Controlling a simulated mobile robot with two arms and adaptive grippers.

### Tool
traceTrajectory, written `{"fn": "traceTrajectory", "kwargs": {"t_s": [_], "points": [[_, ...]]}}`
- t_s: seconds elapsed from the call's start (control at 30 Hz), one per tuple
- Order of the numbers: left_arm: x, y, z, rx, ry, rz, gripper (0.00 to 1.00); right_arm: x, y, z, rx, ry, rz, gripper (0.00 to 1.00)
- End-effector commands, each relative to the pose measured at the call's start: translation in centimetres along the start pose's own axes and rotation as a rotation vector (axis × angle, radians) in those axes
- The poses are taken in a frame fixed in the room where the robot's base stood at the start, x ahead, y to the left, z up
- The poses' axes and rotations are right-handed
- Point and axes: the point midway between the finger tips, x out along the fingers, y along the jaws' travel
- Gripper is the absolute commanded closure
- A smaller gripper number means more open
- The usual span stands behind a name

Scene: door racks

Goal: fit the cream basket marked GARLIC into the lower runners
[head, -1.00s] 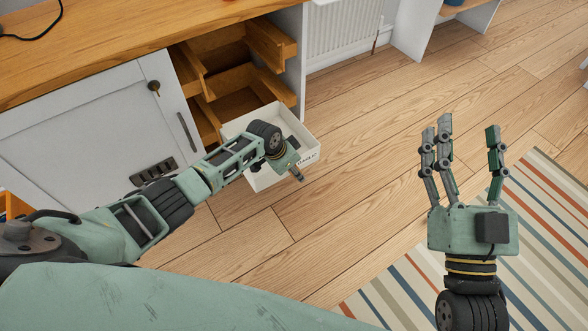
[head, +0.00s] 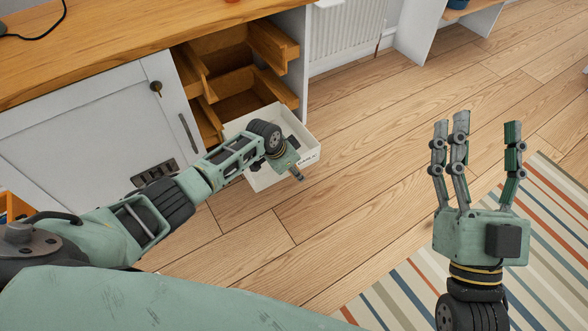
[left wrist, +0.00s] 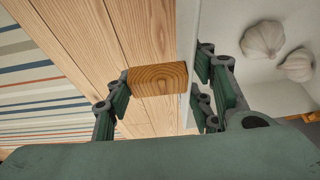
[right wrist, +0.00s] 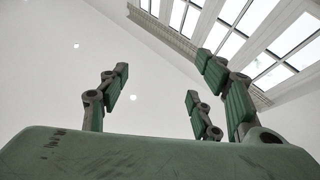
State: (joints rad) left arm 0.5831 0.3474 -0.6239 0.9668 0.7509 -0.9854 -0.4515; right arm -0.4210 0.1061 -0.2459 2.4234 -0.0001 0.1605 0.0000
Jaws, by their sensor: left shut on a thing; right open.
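The cream basket (head: 311,158) is at the open bay of the cabinet, its back part close to the lower runners (head: 273,86). The marking on its front is too small to read surely. The left wrist view shows the basket's pale wall (left wrist: 187,30) and garlic bulbs (left wrist: 264,39) inside. My left gripper (head: 297,175) is shut on the basket's front wall, with a wooden block handle (left wrist: 158,77) between its fingers. The arm hides part of the basket, and I cannot tell whether its back touches the runners. My right gripper (head: 480,135) is open and empty, fingers up, over the floor.
Upper wooden runners (head: 272,44) sit above the lower ones. A white cabinet door (head: 95,130) with a dark handle is left of the bay. A radiator (head: 345,38) is behind on the right. The wooden floor (head: 370,140) is clear; a striped rug (head: 410,290) lies lower right.

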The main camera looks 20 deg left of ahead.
Motion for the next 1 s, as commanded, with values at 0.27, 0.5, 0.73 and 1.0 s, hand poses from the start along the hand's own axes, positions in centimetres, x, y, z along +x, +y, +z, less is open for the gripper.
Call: {"fn": "traceTrajectory", "kwargs": {"t_s": [0.27, 0.5, 0.73, 1.0], "points": [[0.0, -0.4, -0.1, 0.0, 0.002, -0.002, 0.9, 0.0, -0.1, -1.1, 0.001, 0.056, -0.002, 0.41], [0.0, -0.7, -0.1, 0.0, 0.002, -0.002, 0.9, 0.0, -0.2, -2.0, 0.002, 0.101, -0.005, 0.41], [0.0, -0.9, -0.1, 0.001, 0.002, -0.001, 0.9, -0.1, -0.3, -2.8, 0.004, 0.142, -0.006, 0.41], [-0.1, -1.1, -0.1, 0.001, 0.003, -0.001, 0.9, -0.3, -0.4, -3.6, 0.008, 0.183, -0.008, 0.41]]}}
